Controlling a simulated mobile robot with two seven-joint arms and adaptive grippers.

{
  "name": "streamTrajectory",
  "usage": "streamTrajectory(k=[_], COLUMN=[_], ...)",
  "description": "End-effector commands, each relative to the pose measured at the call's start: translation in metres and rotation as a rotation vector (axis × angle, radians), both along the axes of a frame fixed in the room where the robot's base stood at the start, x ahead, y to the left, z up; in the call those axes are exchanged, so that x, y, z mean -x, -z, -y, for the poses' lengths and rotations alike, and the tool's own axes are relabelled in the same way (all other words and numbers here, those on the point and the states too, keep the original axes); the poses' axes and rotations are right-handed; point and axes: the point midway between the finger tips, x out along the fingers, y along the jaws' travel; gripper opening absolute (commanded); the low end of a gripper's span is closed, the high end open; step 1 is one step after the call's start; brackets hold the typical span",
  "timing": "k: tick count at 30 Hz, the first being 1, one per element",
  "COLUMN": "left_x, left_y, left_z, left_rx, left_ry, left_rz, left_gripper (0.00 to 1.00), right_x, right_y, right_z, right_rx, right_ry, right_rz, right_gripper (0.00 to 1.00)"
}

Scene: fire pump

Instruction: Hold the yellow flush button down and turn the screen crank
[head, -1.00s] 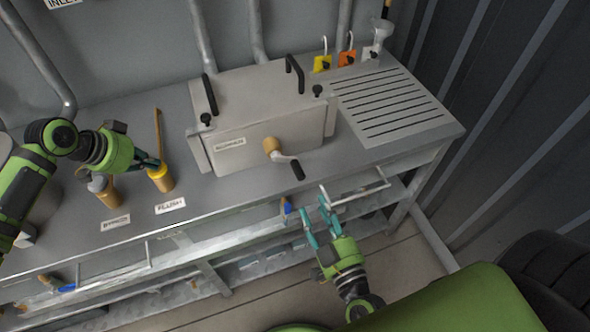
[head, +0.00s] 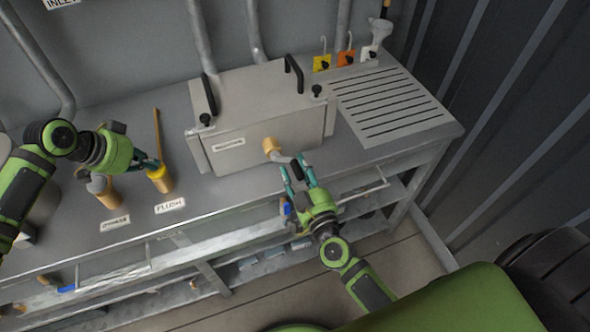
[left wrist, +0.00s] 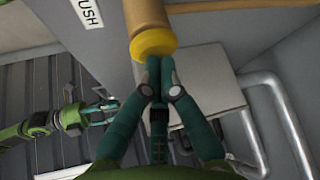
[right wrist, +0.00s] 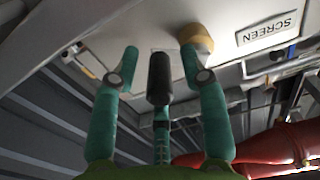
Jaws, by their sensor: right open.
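The yellow flush button (head: 156,172) caps a tan post behind the FLUSH label (head: 170,206). My left gripper (head: 157,164) is shut with its fingertips at the button; in the left wrist view the tips (left wrist: 160,62) meet the yellow cap (left wrist: 153,44). How far the button is pressed cannot be told. The screen crank (head: 271,146) has a brass hub on the grey box front, a grey arm and a black handle. My right gripper (head: 296,161) is open at the handle. In the right wrist view the black handle (right wrist: 159,78) stands between its spread fingers (right wrist: 163,62), apart from both.
A second tan post (head: 108,190) with its own label stands left of the flush post. The grey box (head: 265,105) has black handles and knobs on top. A slotted drain plate (head: 390,102) lies to its right. A rail (head: 350,192) runs below the bench front edge.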

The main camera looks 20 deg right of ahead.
Motion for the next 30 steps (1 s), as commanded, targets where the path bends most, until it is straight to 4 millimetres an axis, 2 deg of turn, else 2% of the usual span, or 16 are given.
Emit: streamTrajectory(k=[2, 3, 5, 6, 19, 30], left_x=[0.0009, 0.0008, 0.0008, 0.0008, 0.0008, 0.0008], left_y=[0.0022, 0.0021, 0.0021, 0.0021, 0.0020, 0.0018], left_z=[-0.0009, -0.0009, -0.0009, -0.0009, -0.0007, -0.0006], left_rx=[-0.004, -0.004, -0.004, -0.004, -0.003, -0.003], left_ry=[0.000, 0.000, 0.000, 0.000, 0.000, 0.000], left_rz=[-0.004, -0.004, -0.004, -0.004, -0.003, -0.003], left_gripper=[0.00, 0.00, 0.00, 0.00, 0.00, 0.00], right_x=[0.0002, 0.0002, 0.0003, 0.0003, 0.0002, -0.0001], right_y=[0.0002, 0.0002, 0.0002, 0.0002, 0.0009, 0.0090], right_z=[0.0000, 0.0000, 0.0000, 0.0000, -0.0009, -0.0081], right_rx=[0.000, 0.000, 0.000, 0.000, -0.036, -0.281], right_ry=[0.000, 0.000, 0.000, 0.000, 0.001, 0.000], right_rz=[0.000, 0.000, 0.000, 0.000, 0.001, 0.002], right_gripper=[0.44, 0.40, 0.16, 0.00, 0.00, 0.00])
